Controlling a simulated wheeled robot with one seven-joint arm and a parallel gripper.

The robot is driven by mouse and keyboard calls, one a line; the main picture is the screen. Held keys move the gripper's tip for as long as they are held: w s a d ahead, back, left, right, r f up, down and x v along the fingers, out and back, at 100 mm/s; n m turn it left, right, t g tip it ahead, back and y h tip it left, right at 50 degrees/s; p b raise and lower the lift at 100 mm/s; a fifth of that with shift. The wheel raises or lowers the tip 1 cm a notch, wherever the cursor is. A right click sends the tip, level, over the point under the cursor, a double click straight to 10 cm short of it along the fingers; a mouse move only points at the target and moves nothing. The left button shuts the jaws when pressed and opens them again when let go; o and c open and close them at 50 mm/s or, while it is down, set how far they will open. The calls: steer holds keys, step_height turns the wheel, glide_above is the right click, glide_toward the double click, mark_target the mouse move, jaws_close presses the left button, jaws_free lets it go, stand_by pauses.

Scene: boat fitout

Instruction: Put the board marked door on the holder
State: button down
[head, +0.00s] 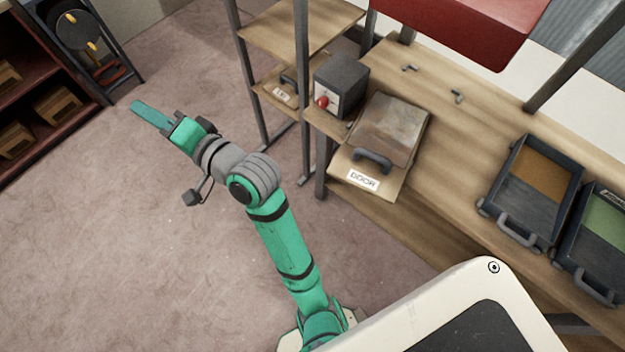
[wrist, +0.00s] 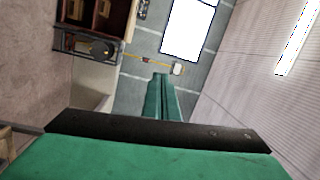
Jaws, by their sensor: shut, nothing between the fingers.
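The board marked DOOR (head: 338,168) lies on the left end of the wooden workbench in the head view. Its white label faces the front edge, with a dark handle (head: 373,160) just behind it. A mottled brown-grey panel (head: 390,128) lies on the board. My gripper (head: 150,114) is shut and empty, held out over open floor well left of the board and pointing away from it. Its green fingers (wrist: 162,98) are together in the wrist view. I cannot tell which thing is the holder.
A grey box with a red knob (head: 340,85) stands beside the board. Metal posts and a shelf with another labelled, handled piece (head: 281,94) are left of it. Handled trays (head: 530,190) sit on the right. A red cabinet (head: 460,25) overhangs the bench. The floor at left is clear.

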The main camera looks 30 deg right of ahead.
steer(key=s+d+f+g+h, duration=0.3)
steer(key=s+d+f+g, duration=0.15)
steer(key=d+f, duration=0.2)
steer(key=s+d+f+g+h, duration=0.2)
steer(key=s+d+f+g, duration=0.1)
steer(key=d+f+g, duration=0.35)
steer(key=s+d+f+m+g+h, duration=0.2)
steer(key=s+d+g+h, duration=0.1)
steer(key=s+d, duration=0.5)
steer(key=s+d+f+m+g+h, duration=0.25)
steer(key=s+d, duration=0.35)
steer(key=d, duration=0.3)
steer(key=w+d+f, duration=0.1)
steer(key=d+f, duration=0.2)
steer(key=f, duration=0.7)
steer(key=shift+w+d+n, duration=0.3)
steer(key=shift+d+n, duration=0.05)
steer(key=shift+d, duration=0.05)
steer(key=shift+t+y, duration=0.25)
